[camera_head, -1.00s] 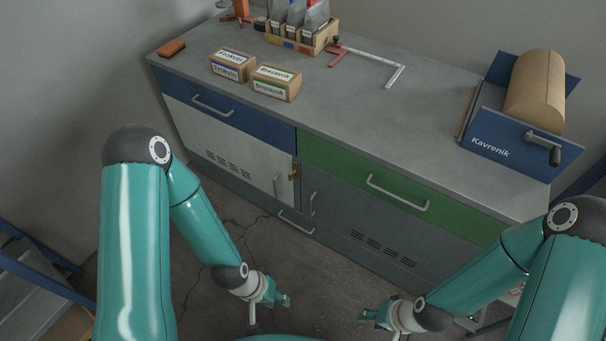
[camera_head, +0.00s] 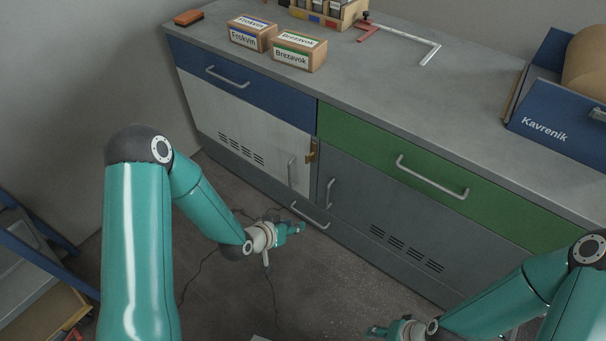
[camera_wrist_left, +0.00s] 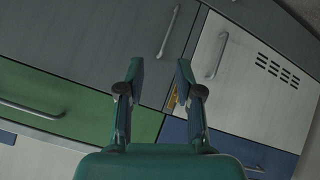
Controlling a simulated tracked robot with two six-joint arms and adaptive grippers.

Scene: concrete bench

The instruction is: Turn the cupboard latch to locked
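The brass latch (camera_head: 313,152) is small and sits at the upper right corner of the white cupboard door (camera_head: 250,135), next to the grey door (camera_head: 400,215). In the left wrist view the latch (camera_wrist_left: 173,99) is partly hidden behind a finger, and its exact turn cannot be told. My left gripper (camera_head: 295,228) is in front of the cupboard, lower than the latch and apart from it. The left wrist view shows its two fingers (camera_wrist_left: 160,70) spread with nothing between them. My right gripper (camera_head: 374,331) is low at the bottom edge, too small to read.
Bar handles (camera_head: 292,172) stick out from the doors and drawers. A blue drawer (camera_head: 235,90) and a green drawer (camera_head: 425,165) lie above the doors. Two labelled boxes (camera_head: 298,57) and a blue Kavrenik holder (camera_head: 560,125) stand on the bench top.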

